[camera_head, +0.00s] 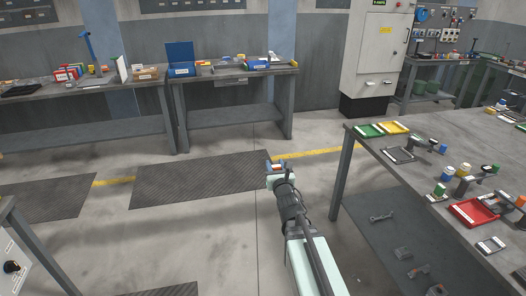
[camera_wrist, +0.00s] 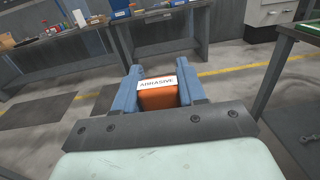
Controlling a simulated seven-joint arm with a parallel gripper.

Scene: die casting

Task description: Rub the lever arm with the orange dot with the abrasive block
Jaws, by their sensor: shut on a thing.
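My gripper (camera_head: 275,166) is shut on an orange abrasive block (camera_wrist: 158,99), held between its two blue fingers. The block has a white label reading "ABRASIVE". The gripper is over the open floor, left of the right-hand table and apart from it. Several grey metal parts lie on that table, among them one in the middle (camera_head: 427,141) and one by the red tray (camera_head: 497,203). Some may be lever arms. They are too small to tell which one bears an orange dot.
The right-hand table (camera_head: 405,170) holds a green tray (camera_head: 369,131), a yellow tray (camera_head: 393,128), a red tray (camera_head: 473,213) and small coloured items. Its lower shelf holds metal parts. Two cluttered benches (camera_head: 225,74) and a cabinet (camera_head: 379,50) stand at the back. The floor between is clear.

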